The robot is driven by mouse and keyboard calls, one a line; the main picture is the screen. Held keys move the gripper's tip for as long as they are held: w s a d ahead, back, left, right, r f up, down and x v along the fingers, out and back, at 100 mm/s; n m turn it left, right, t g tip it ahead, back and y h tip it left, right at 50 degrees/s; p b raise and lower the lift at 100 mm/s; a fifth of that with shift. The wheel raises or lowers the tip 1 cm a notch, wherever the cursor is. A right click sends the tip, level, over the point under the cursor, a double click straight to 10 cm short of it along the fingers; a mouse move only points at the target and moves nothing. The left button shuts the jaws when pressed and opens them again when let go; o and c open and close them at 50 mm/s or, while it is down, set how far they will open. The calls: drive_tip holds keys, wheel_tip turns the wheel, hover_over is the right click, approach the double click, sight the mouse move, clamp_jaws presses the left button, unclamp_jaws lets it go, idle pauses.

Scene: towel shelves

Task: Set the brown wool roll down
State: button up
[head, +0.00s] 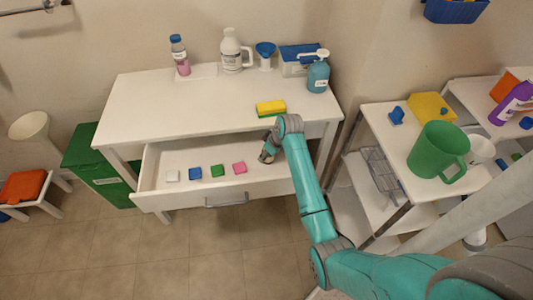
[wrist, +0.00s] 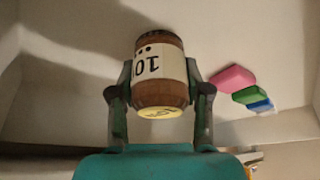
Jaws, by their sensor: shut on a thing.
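The brown wool roll (wrist: 162,92) has a pale label with an upside-down "10" and a yellow near end. My gripper (wrist: 160,75) is shut on it, one finger on each side. In the head view my gripper (head: 267,155) reaches down into the right part of the open white drawer (head: 222,200). The roll cannot be made out there, hidden by my gripper and arm. In the wrist view the roll is over the pale drawer floor; I cannot tell whether it touches it.
A pink block (head: 239,167), a green block (head: 217,170), a blue block (head: 194,173) and a white block (head: 172,175) lie in the drawer, left of my gripper. A yellow sponge (head: 270,107) lies on the white tabletop (head: 180,100) above. The drawer's back is clear.

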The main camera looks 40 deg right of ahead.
drive_tip(key=o, duration=1.1)
drive_tip(key=shift+f, duration=0.1)
drive_tip(key=shift+o, duration=0.2)
drive_tip(key=v, duration=1.2)
drive_tip(key=shift+w, duration=0.1)
